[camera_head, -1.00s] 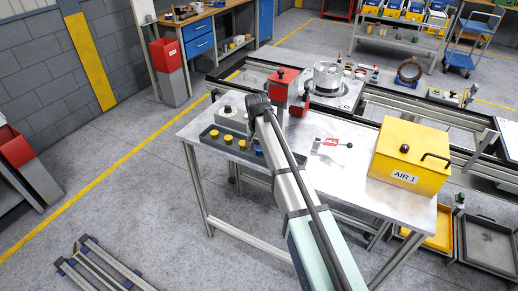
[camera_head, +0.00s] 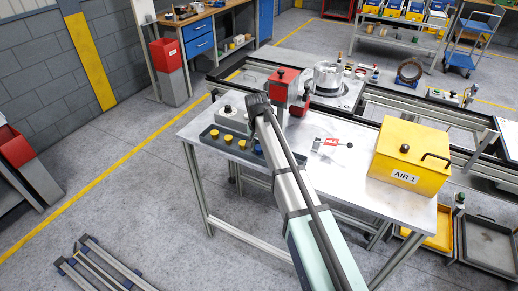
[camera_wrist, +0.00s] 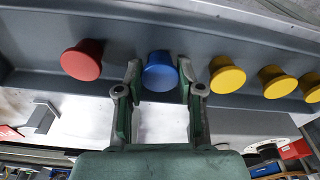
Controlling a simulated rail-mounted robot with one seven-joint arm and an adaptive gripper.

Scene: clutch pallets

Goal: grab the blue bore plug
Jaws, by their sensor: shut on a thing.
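The blue bore plug (camera_wrist: 160,72) stands in the grey tray (camera_wrist: 35,80) and shows between the two fingertips of my gripper (camera_wrist: 159,80) in the wrist view. The fingers are shut on it, one on each side. In the head view the blue plug (camera_head: 258,149) is a small blue spot at the tray's near right part, by the end of my arm, which hides some of the tray. A red plug (camera_wrist: 82,60) stands left of the blue one in the wrist view. Several yellow plugs (camera_wrist: 227,75) stand to its right.
The tray lies on a metal table (camera_head: 340,190). A lever with a red tag (camera_head: 331,142) and a yellow box marked AIR 1 (camera_head: 408,152) are on the table to the right. A red-topped device (camera_head: 284,76) stands behind my arm's end. Floor at the left is mostly clear.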

